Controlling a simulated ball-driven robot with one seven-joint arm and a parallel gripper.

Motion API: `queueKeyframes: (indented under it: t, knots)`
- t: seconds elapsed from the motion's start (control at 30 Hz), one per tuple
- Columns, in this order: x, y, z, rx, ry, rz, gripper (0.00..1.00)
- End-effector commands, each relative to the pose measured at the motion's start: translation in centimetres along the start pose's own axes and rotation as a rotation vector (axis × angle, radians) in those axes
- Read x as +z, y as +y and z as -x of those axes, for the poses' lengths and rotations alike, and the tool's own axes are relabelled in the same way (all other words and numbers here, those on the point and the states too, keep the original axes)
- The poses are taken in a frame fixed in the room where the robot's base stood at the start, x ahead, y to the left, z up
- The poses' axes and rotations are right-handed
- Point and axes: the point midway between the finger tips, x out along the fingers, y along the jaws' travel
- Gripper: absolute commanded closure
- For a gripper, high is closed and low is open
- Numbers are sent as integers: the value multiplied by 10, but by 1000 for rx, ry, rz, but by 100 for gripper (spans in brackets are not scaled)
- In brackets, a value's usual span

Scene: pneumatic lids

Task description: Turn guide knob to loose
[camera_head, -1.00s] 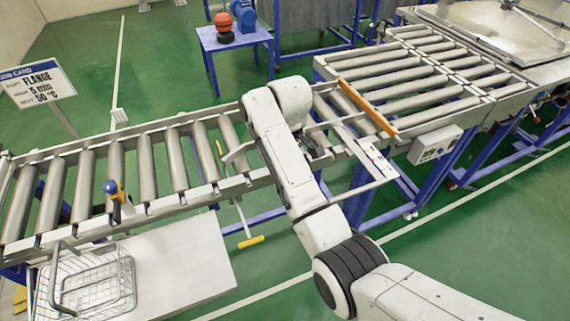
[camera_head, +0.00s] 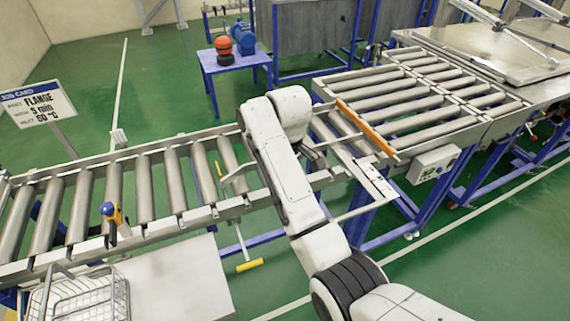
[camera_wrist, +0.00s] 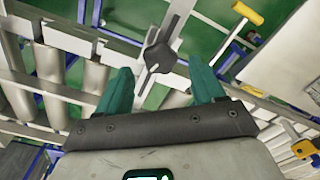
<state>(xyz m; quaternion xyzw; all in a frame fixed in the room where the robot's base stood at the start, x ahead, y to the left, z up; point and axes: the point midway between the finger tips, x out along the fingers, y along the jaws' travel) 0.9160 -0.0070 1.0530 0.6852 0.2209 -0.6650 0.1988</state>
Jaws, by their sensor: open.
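A dark lobed knob (camera_wrist: 161,56) sits on a slotted metal bar in the wrist view; I take it to be the guide knob. My gripper (camera_wrist: 160,68) is open, with one teal finger on each side of the knob in the picture. I cannot tell how far the fingers are above it, and I see no contact. In the head view my arm hides the knob and my gripper. No loose or tight marking can be read.
A roller conveyor (camera_head: 110,205) runs along the left, with a blue and yellow lever (camera_head: 113,214) on its front rail. A yellow-ended handle (camera_head: 249,265) hangs below. An orange bar (camera_head: 366,128) crosses the right rollers. A wire basket (camera_head: 75,300) stands front left.

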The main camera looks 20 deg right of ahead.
Motion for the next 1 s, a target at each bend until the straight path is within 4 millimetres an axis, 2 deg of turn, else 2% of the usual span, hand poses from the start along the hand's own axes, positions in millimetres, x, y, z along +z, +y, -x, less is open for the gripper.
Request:
queueKeyframes:
  t: [0.3, 0.53, 0.83, 1.0]
  knots:
    - [-4, 3, 23, 11, 12, -3, 32]
    - [-2, -3, 28, -4, 1, 2, 32]
    - [-2, 0, 65, 0, 5, 0, 32]
    - [-1, 0, 77, 0, 3, 1, 32]
